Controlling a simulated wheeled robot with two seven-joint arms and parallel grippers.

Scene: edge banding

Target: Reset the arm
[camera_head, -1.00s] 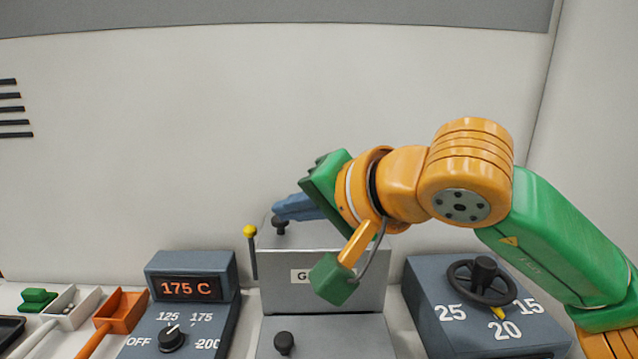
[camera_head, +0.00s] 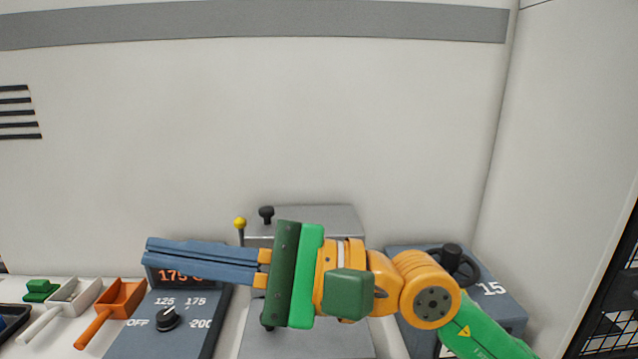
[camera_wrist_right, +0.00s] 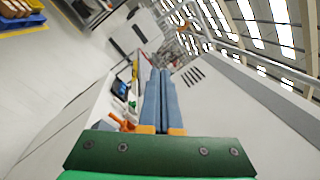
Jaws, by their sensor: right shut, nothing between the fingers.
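My right arm comes in from the lower right in the head view, orange and green. Its gripper (camera_head: 150,255) has two long blue-grey fingers that lie together and point left, with nothing between them. The fingers pass in front of the temperature display and cover part of its digits. The wrist hides much of the grey glue box behind it. The same shut fingers (camera_wrist_right: 160,75) show in the right wrist view, pointing away above the bench. My left gripper does not show.
A control box with a dial (camera_head: 168,318) stands at left, set near 125 to 175. An orange scoop (camera_head: 118,297), a white scoop (camera_head: 75,295) and a green piece (camera_head: 42,287) lie farther left. A handwheel box (camera_head: 505,307) stands at right. A yellow-tipped lever (camera_head: 239,224) rises behind.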

